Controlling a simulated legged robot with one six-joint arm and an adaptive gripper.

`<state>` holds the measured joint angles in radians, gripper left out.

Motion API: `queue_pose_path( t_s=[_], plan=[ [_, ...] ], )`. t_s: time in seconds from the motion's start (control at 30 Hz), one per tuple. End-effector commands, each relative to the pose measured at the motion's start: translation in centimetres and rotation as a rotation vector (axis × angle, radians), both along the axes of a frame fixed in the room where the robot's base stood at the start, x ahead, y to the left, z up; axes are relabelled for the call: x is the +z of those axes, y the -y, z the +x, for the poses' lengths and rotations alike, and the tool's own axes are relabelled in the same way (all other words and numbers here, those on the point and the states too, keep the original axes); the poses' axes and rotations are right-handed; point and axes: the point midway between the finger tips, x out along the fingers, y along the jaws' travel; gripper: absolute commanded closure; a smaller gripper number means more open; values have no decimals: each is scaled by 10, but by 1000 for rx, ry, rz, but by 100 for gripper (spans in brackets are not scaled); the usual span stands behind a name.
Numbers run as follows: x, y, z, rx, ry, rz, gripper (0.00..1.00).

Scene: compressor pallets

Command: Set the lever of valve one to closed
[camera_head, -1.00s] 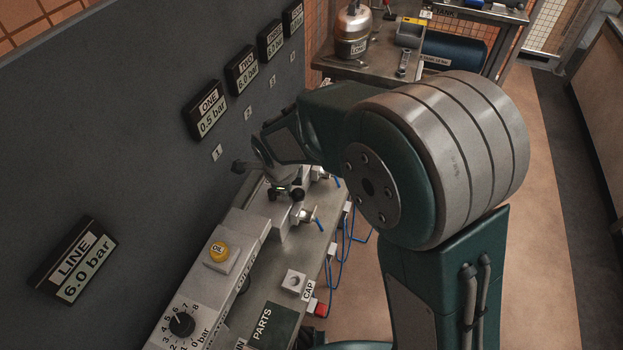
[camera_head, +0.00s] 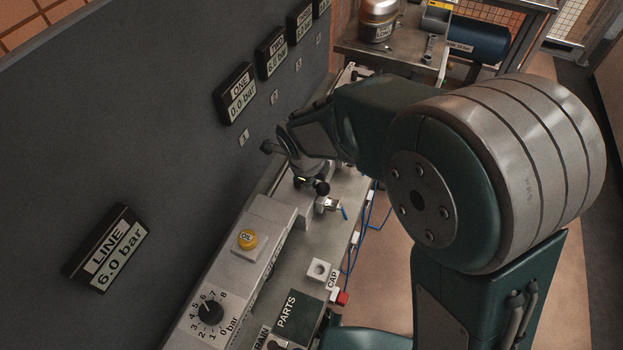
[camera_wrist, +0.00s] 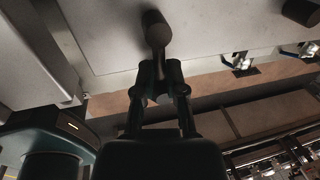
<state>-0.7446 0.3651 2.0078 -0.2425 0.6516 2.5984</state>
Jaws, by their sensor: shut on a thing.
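In the wrist view, my gripper (camera_wrist: 160,75) is shut on the narrow stem of a dark lever (camera_wrist: 157,30) with a thick rounded end. The lever rises from between the fingertips, over the pale panel top. I take it to be the lever of valve one; no label shows there. In the head view my wrist is beside the wall label 1 (camera_head: 243,137), and it hides most of the valve and the fingers. The ONE display (camera_head: 236,95) reads 0.0 bar.
The LINE display (camera_head: 112,254) reads 6.0 bar. A small valve with a blue handle (camera_head: 330,206) and a CAP block (camera_head: 319,270) stand nearby. The wall is close on the left.

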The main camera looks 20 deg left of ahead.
Motion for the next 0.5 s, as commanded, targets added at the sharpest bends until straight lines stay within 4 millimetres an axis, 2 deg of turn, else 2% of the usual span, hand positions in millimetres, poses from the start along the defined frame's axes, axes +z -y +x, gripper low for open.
queue_pose_path(
  t_s=[0.13,0.17,0.2,0.23,0.5],
  plan=[
    [1,-2,1,-1,5,5,100],
    [1,-2,1,-1,4,5,71],
    [1,-2,1,-1,4,5,53],
    [1,-2,1,0,3,4,50],
    [1,0,0,-1,1,2,50]
  ],
)
